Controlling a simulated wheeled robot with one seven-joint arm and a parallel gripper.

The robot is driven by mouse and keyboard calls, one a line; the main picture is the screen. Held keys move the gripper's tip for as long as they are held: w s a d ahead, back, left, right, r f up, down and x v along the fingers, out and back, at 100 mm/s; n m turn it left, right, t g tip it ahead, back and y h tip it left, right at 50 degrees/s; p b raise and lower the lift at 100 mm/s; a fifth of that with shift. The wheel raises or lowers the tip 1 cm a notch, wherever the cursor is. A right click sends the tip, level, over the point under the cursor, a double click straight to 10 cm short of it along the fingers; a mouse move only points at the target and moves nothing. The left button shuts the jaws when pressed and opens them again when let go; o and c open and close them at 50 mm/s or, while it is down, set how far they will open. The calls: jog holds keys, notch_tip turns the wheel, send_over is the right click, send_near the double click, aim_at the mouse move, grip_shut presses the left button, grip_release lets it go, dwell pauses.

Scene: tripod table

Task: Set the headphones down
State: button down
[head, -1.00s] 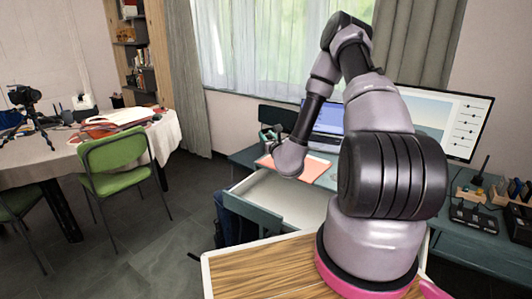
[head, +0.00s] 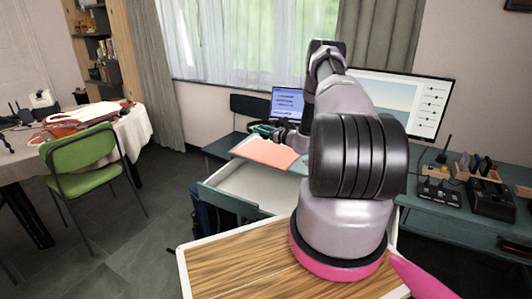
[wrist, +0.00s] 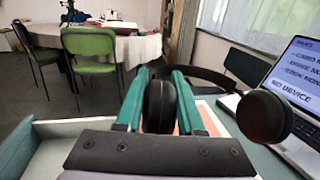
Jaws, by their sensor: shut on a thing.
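The headphones (wrist: 264,116) are black, with two round ear cups and a curved headband. In the wrist view my gripper (wrist: 160,80) is shut on one ear cup, which sits between its two green fingers. The headband arcs to the right and the other ear cup hangs free in front of the laptop. In the head view my gripper (head: 264,130) is small, over the back of the desk; the headphones are hard to make out there. Whether they touch the desk cannot be told.
A laptop (head: 288,102) and a monitor (head: 403,100) stand on the teal desk (head: 432,213). A salmon sheet (head: 264,152) lies near my gripper. An open white drawer (head: 258,187) juts out in front. Small devices (head: 492,200) crowd the desk's right. A green chair (head: 82,150) stands left.

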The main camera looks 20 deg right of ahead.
notch_tip(320, 180, down, 10)
jog(key=shift+r, duration=0.25)
dwell(0.3)
jog(key=shift+f, duration=0.15)
jog(key=c, duration=0.5)
grip_release()
jog(key=shift+f, duration=0.1)
